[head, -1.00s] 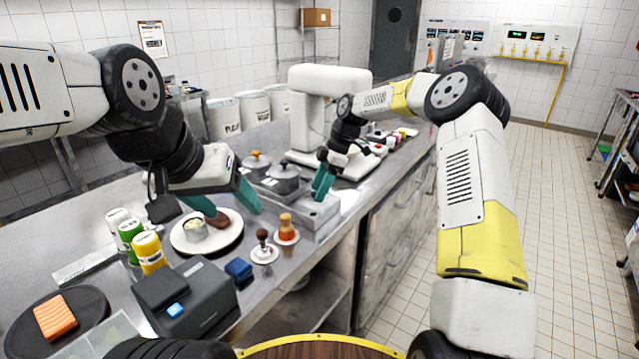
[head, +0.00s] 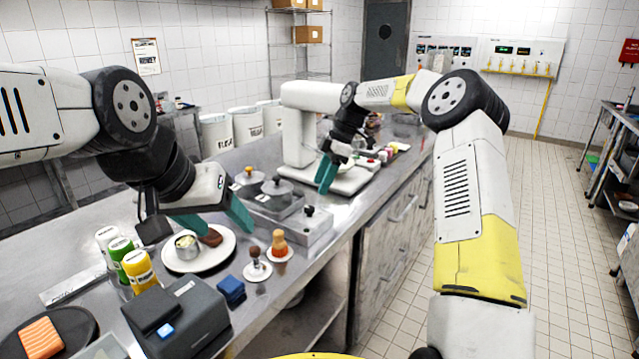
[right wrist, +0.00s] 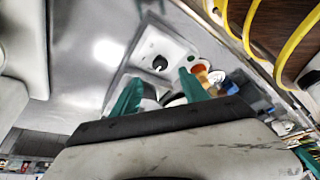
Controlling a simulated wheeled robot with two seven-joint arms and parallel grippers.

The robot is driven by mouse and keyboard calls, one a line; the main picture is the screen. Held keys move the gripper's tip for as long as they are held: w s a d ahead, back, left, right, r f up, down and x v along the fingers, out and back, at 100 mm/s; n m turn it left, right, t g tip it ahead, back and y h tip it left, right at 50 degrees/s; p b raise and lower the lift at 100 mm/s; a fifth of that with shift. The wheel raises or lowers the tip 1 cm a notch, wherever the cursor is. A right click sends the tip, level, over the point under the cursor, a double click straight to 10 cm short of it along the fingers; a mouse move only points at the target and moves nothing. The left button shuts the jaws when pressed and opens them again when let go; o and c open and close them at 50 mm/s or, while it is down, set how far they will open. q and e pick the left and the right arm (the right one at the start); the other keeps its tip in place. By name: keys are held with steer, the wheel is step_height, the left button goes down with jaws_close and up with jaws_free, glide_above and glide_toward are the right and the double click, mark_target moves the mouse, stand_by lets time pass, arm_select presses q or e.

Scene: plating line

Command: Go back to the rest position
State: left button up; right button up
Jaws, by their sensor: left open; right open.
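My left gripper (head: 212,220) hangs open above the white plate (head: 225,250), near its far side. The plate holds a small metal cup (head: 187,247) with pale contents and a brown piece of food (head: 210,237). My right gripper (head: 326,175) is raised above the far part of the counter, near the metal unit with a black knob (head: 308,222). In the right wrist view its two green fingers (right wrist: 158,95) are spread with nothing between them. The unit with the knob shows beyond them (right wrist: 160,64).
Lidded pots (head: 277,187) and a white machine (head: 300,135) stand behind. The floor aisle at right is clear.

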steer(key=s+d+r+m+t+h, duration=0.1)
steer(key=s+d+r+m+t, duration=0.2)
steer(key=s+r, duration=0.5)
steer(key=s+d+r+m+t+h, duration=0.1)
steer(key=s+d+r+m+h, duration=0.1)
steer(key=s+r+m, duration=0.6)
steer(key=s+d+f+m+t, duration=0.1)
steer(key=s+d+m, duration=0.1)
steer(key=s, duration=0.4)
steer(key=s+d+f+m+t, duration=0.1)
steer(key=s+d+f+m, duration=0.1)
steer(key=s, duration=0.5)
steer(key=s+d+f+m, duration=0.1)
steer(key=s+d+m, duration=0.1)
steer(key=s, duration=0.5)
steer(key=shift+f+m+t+y, duration=0.25)
steer(key=shift+m+t+y, duration=0.15)
steer(key=shift+m, duration=0.5)
steer(key=shift+s+f+m, duration=0.25)
steer(key=shift+s+m, duration=0.05)
steer(key=shift+s, duration=0.15)
steer(key=shift+c, duration=0.2)
